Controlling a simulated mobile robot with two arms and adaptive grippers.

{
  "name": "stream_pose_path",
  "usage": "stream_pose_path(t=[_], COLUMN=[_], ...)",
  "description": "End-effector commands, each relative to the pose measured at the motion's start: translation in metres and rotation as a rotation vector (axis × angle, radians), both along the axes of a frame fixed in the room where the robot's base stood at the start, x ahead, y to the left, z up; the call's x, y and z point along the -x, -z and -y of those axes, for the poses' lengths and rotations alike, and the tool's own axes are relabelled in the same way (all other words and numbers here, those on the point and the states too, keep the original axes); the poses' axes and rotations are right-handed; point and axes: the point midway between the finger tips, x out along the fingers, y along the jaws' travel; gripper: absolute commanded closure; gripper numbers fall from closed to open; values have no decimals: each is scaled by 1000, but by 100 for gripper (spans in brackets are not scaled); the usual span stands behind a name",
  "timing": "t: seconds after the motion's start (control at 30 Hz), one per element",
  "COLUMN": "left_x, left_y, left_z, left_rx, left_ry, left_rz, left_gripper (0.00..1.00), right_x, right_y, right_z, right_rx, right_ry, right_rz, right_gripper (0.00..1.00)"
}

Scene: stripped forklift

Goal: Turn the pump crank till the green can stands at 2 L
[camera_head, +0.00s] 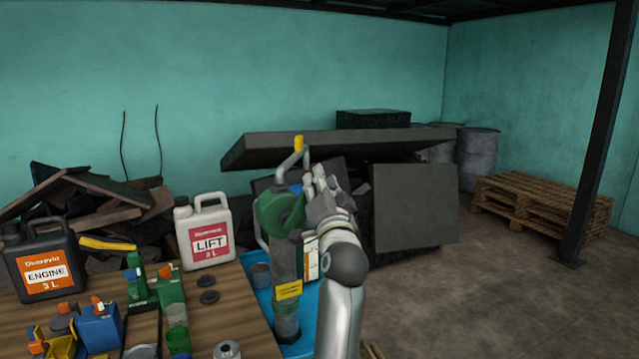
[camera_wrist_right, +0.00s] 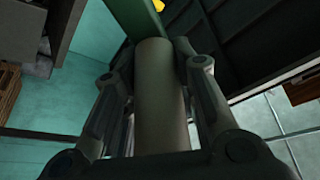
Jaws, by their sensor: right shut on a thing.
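The pump stands by the right edge of the wooden table, with a green head (camera_head: 278,212), a grey column (camera_head: 286,262) and a yellow label (camera_head: 288,290). A bent grey tube with a yellow tip (camera_head: 298,143) rises above the head. My right gripper (camera_head: 322,190) is just right of the green head. In the right wrist view its fingers are shut around a pale cylindrical grip (camera_wrist_right: 160,90) that meets a green bar (camera_wrist_right: 143,18); this looks like the crank handle. I cannot pick out the green can or its level for certain. My left gripper is not in view.
The pump stands over a blue tray (camera_head: 254,262). A white LIFT canister (camera_head: 205,232) and a dark ENGINE canister (camera_head: 42,262) stand on the table (camera_head: 215,318), with small tools and cups in front. Dark panels (camera_head: 415,210) lie behind; a wooden pallet (camera_head: 540,205) is at the right.

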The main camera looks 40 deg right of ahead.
Motion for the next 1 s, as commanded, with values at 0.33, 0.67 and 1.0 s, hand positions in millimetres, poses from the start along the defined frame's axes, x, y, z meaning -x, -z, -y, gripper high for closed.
stream_pose_path(t=[0.33,0.67,1.0], left_x=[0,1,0], left_y=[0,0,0], left_z=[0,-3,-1], left_rx=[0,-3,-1], left_ry=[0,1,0], left_rz=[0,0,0], left_gripper=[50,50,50], right_x=[0,0,32], right_y=[0,0,12], right_z=[0,0,-18], right_rx=[1,2,0], right_ry=[1,1,0], right_rz=[-1,-1,-2], right_gripper=[55,50,50])
